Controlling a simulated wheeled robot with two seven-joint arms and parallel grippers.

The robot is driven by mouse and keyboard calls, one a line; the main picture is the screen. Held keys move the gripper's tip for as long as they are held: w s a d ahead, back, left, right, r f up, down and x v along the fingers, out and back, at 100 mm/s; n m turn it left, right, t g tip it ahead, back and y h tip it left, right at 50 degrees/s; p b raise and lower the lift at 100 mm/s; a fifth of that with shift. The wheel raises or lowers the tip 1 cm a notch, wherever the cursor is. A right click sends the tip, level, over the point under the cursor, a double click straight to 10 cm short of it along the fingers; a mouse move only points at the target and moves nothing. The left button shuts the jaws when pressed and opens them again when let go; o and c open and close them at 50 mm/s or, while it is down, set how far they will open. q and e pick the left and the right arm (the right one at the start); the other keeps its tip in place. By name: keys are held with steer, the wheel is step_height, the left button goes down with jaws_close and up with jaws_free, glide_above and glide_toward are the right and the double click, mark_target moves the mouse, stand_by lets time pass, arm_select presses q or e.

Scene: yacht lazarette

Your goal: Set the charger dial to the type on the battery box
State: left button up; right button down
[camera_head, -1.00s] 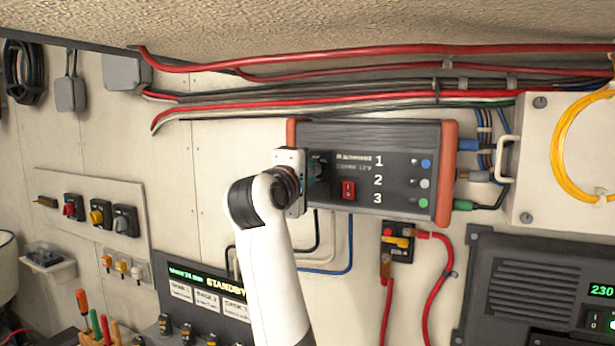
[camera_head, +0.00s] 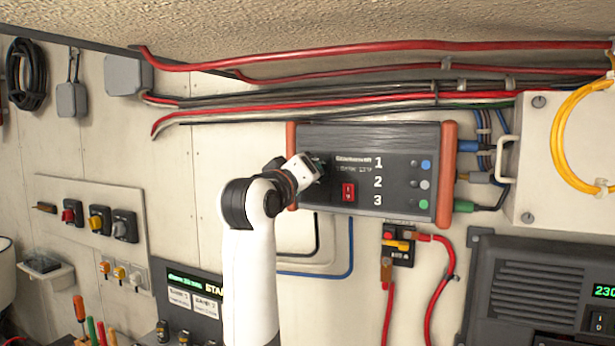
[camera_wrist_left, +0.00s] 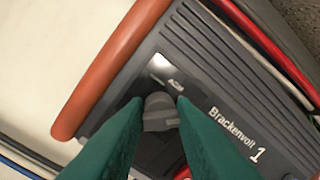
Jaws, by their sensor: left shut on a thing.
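The charger (camera_head: 388,145) is a dark grey ribbed box with orange end caps, marked with numbers 1, 2 and 3, fixed on the wall. My left gripper (camera_head: 318,168) reaches its left front, tilted. In the left wrist view, the green fingers of the left gripper (camera_wrist_left: 160,112) are shut on the grey charger dial (camera_wrist_left: 160,122). Small lettering that looks like AGM (camera_wrist_left: 175,84) shows on a shiny patch just beyond the dial. The dial's pointer is not clear. In the head view the gripper hides the dial. I cannot identify the battery box or its type label. My right gripper is out of view.
A red switch (camera_head: 348,191) sits just right of the dial area. Red and black cables (camera_head: 330,97) run above the charger. A white box (camera_head: 540,165) with a handle stands to its right. Below left is a display panel (camera_head: 195,295).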

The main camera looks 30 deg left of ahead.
arm_select(q)
steer(key=shift+f+m, duration=0.15)
steer(key=shift+m, duration=0.55)
steer(key=o, duration=0.9)
steer(key=shift+o, duration=0.2)
steer(key=s+b, duration=0.5)
steer(key=s, duration=0.7)
steer(key=shift+d+f, duration=0.25)
steer(key=shift+f, duration=0.05)
steer(key=shift+f, duration=0.1)
